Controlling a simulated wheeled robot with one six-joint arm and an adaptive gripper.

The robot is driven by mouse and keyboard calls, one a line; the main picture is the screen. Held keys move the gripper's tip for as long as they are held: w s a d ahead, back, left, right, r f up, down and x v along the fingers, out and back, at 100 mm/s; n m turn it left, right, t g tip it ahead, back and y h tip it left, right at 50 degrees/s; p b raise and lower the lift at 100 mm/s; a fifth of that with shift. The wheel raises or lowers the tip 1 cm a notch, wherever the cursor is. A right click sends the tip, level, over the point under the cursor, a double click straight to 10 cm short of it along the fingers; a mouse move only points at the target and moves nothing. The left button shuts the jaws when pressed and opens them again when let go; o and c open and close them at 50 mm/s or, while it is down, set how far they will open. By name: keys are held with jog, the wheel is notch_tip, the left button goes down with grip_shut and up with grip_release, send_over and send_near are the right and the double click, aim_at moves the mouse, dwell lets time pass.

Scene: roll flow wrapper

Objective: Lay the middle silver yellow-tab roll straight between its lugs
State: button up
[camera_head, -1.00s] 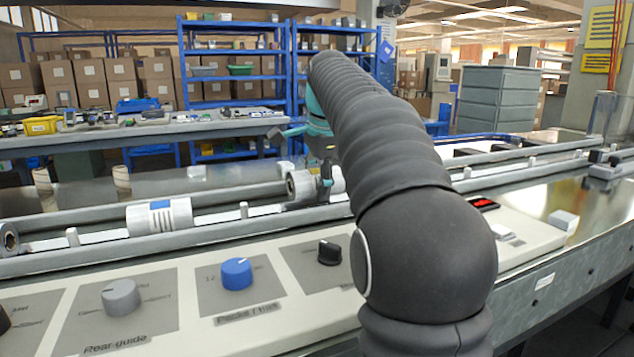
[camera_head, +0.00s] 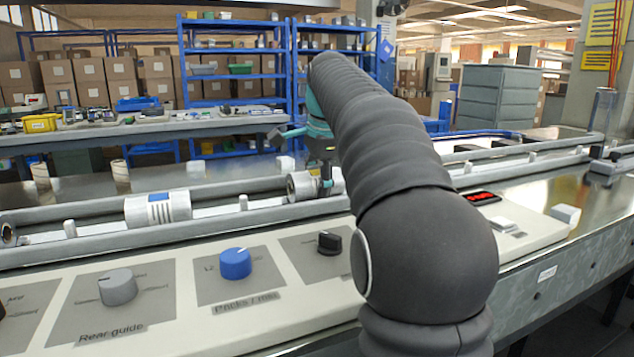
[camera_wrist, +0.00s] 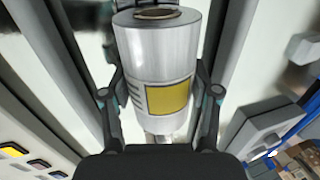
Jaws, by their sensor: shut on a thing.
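The silver roll with a yellow tab (camera_wrist: 165,75) is between the two fingers of my gripper (camera_wrist: 160,110) in the wrist view. The fingers are shut on its sides, and its yellow patch and dark print lines face the camera. The roll's far end shows a brown core ring. In the head view, a silver roll (camera_head: 300,186) shows at my gripper (camera_head: 326,180), lying along the rail channel and partly hidden by my arm. Its yellow tab is not visible there. Whether it rests on the channel floor or between lugs cannot be told.
A silver roll with a blue tab (camera_head: 160,208) lies in the channel to the left. The control panel with a blue knob (camera_head: 235,263) lies in front. Shelves and boxes stand far behind.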

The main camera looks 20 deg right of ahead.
jog(key=o, duration=1.5)
jog(key=v, duration=1)
jog(key=shift+r, duration=0.3)
jog(key=shift+s+r, duration=0.25)
jog(key=shift+r, duration=0.35)
